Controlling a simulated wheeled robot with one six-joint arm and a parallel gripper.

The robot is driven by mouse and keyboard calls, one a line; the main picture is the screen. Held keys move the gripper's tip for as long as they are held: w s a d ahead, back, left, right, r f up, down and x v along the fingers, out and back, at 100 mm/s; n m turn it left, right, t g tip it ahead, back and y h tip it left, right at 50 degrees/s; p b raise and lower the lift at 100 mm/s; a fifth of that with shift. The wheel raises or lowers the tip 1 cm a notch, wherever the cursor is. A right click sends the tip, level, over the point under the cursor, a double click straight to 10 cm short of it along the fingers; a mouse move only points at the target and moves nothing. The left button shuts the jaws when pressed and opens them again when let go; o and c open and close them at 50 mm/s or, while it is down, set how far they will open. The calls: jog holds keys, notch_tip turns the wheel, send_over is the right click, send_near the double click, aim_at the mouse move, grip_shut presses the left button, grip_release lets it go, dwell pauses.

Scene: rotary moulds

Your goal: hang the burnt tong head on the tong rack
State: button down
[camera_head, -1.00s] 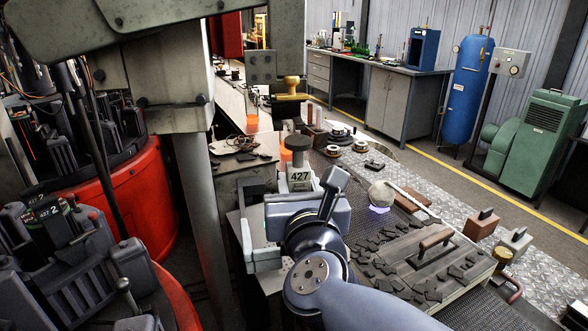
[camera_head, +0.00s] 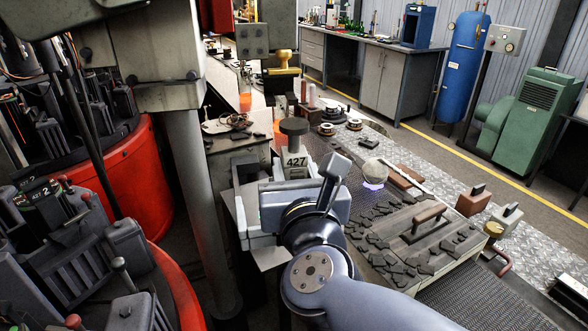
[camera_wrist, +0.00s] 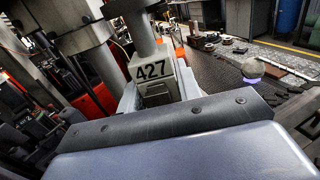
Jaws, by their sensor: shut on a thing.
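A pale grey block marked 427 (camera_head: 296,163), with a grey round knob on a stem above it, stands upright at my gripper (camera_head: 284,188); I take it for the tong head. In the wrist view the same block (camera_wrist: 160,78) stands beyond the broad grey gripper body, its number facing me. My gripper is shut on it; the body hides most of the contact and the fingertips. Burn marks cannot be made out. I cannot tell surely which thing is the tong rack.
A red-based machine (camera_head: 145,190) and a grey column (camera_head: 195,190) stand close on the left. A bench on the right holds a handled plate (camera_head: 420,238), several dark pieces and a pale ball (camera_head: 374,171). A yellow-topped fixture (camera_head: 282,60) stands farther back.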

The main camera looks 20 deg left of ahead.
jog(key=shift+s+r, duration=0.1)
jog(key=shift+r, duration=0.05)
jog(key=p+v, duration=0.3)
jog(key=v, duration=0.7)
dwell(1.3)
dwell(0.4)
